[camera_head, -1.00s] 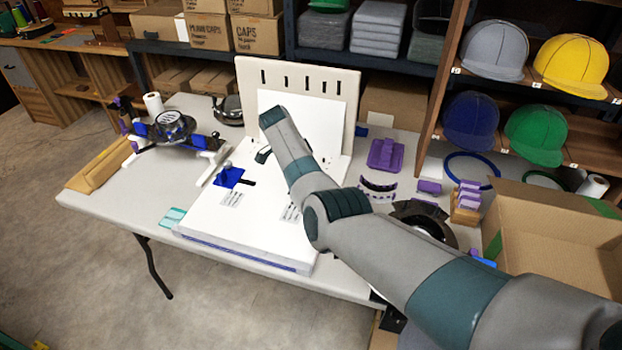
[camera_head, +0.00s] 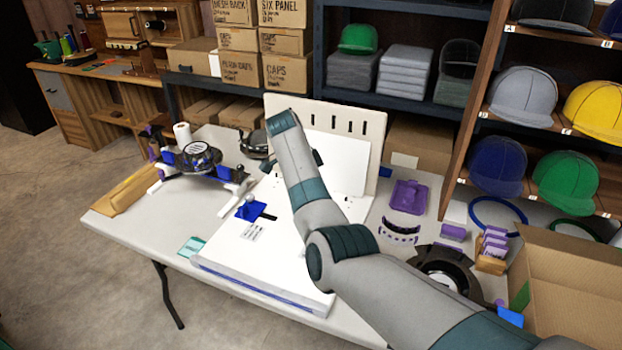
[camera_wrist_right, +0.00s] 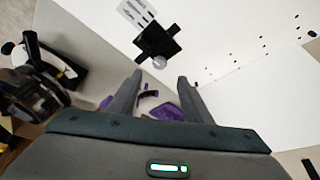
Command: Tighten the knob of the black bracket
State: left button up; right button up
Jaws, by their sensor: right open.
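The black bracket (camera_wrist_right: 153,40) shows in the right wrist view against a white board (camera_wrist_right: 205,25), with a round grey knob (camera_wrist_right: 159,62) at its lower end. In the head view my right arm covers the place where the bracket sits. My right gripper (camera_wrist_right: 160,79) is open. Its two fingertips are apart, with the knob just beyond the gap between them, and nothing is held. Whether a finger touches the knob cannot be told. A blue bracket (camera_head: 249,211) lies on the white board in the head view. My left gripper is not in view.
An upright slotted panel (camera_head: 283,105) stands at the back of the board. A purple part (camera_head: 409,196), a black round fixture (camera_head: 446,268) and an open cardboard box (camera_head: 570,290) are on the right. A black device on white feet (camera_head: 200,160) stands on the left.

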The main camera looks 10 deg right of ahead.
jog(key=v, duration=0.7)
jog(key=shift+r+b, duration=0.25)
jog(key=shift+b, duration=0.2)
jog(key=shift+s+a+f, duration=0.1)
jog(key=shift+a, duration=0.05)
